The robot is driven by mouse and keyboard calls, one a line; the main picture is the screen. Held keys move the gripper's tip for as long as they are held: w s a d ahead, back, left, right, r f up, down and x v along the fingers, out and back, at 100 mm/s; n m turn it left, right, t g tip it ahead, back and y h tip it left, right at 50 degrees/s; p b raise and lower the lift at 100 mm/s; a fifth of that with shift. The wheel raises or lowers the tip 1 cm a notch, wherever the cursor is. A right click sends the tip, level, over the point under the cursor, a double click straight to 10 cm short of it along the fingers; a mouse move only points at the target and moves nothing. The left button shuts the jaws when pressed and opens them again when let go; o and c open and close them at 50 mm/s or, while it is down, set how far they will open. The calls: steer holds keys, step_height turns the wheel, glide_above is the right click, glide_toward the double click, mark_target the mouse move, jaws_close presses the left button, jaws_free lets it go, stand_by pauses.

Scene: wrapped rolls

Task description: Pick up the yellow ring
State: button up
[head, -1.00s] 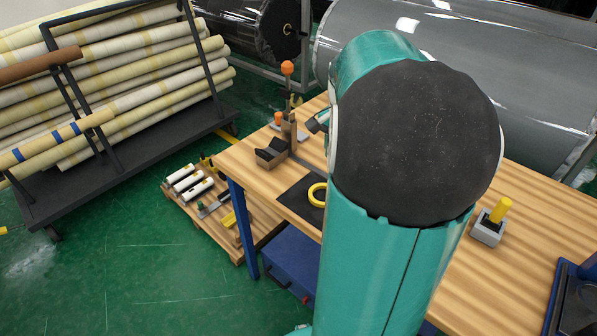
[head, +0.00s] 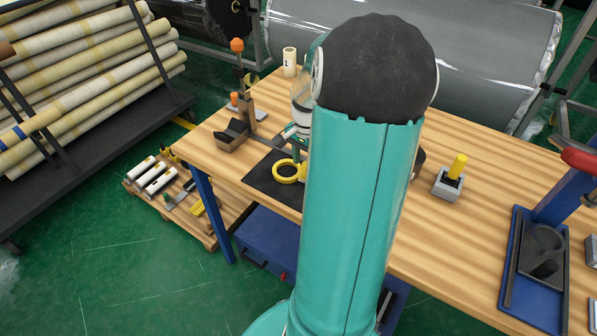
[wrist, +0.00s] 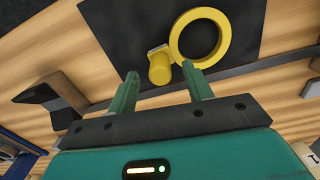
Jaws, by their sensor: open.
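The yellow ring (head: 286,180) lies flat on a black mat (head: 262,186) near the left end of the wooden table. In the wrist view the ring (wrist: 203,64) is at the top, just beyond the right fingertip. In the head view my arm hides part of the gripper.
A dark wedge-shaped holder (head: 232,136) stands left of the mat. A dark bar (wrist: 155,94) runs across the wrist view near the fingers. A grey block with a yellow peg (head: 448,184) and a blue press (head: 535,255) stand to the right. A white roll (head: 290,62) stands behind.

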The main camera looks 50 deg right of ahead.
step_height(320, 180, down, 2)
steer(key=shift+f, duration=0.1)
steer(key=shift+c, duration=0.2)
steer(key=c, duration=1)
